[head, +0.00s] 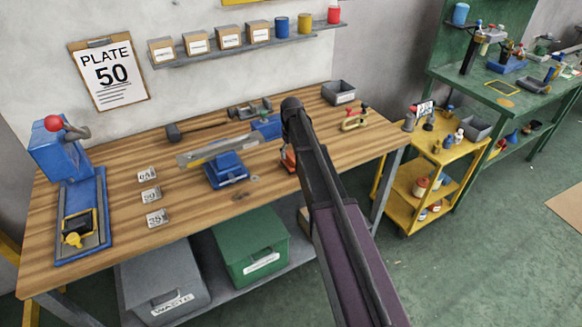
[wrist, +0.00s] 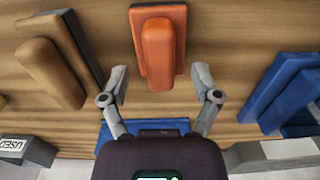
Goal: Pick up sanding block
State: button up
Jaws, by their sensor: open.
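An orange block with a rounded orange grip on top, which looks like a sanding block (wrist: 158,45), lies on the wooden bench in the upper middle of the wrist view. A small part of an orange thing, likely the same block (head: 288,158), shows beside my arm in the head view; the rest is hidden. My gripper (wrist: 161,78) is open and empty. Its fingertips point at the block, one to each side of its near end, with gaps between. Contact is not seen.
A dark block with a brown grip (wrist: 50,72) lies left of the orange block, and a blue object (wrist: 283,92) lies right. A grey bin labelled USED (wrist: 28,152) shows at lower left. On the workbench (head: 115,207) stand a blue vise (head: 226,170) and grey bin (head: 339,92).

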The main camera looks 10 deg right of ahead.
jog(key=shift+f+b, duration=0.75)
jog(key=shift+f, duration=0.3)
grip_shut()
